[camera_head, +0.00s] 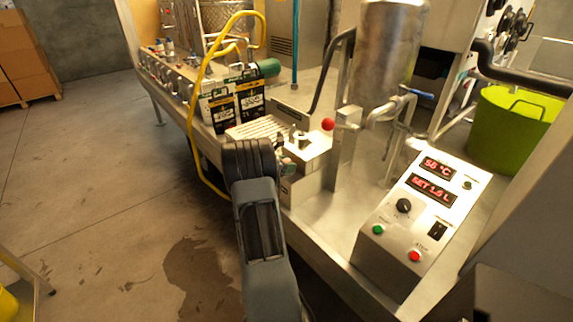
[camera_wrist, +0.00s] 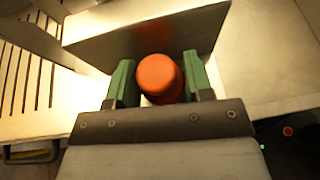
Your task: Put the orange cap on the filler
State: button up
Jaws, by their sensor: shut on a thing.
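The orange cap (camera_wrist: 160,78) sits between the two green fingers of my gripper (camera_wrist: 159,82) in the wrist view. The fingers are shut on its sides, and its round end faces the camera. A plain metal block (camera_wrist: 205,28) lies just beyond it and carries a faint red reflection; I cannot tell whether the cap touches it. In the head view my gripper (camera_head: 287,166) is at the small metal filler (camera_head: 312,150), beside its red ball knob (camera_head: 328,124). My arm hides part of the filler, and the cap cannot be made out there.
A control box (camera_head: 420,215) with red displays stands at the front right. A steel tank (camera_head: 388,50) and pipes with a blue-handled valve rise behind. Boxed pouches (camera_head: 236,103) and a yellow hose (camera_head: 194,150) are left of the filler. A slatted tray (camera_wrist: 25,75) lies left in the wrist view.

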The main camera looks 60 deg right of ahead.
jog(key=shift+f, duration=0.15)
jog(key=o, duration=1)
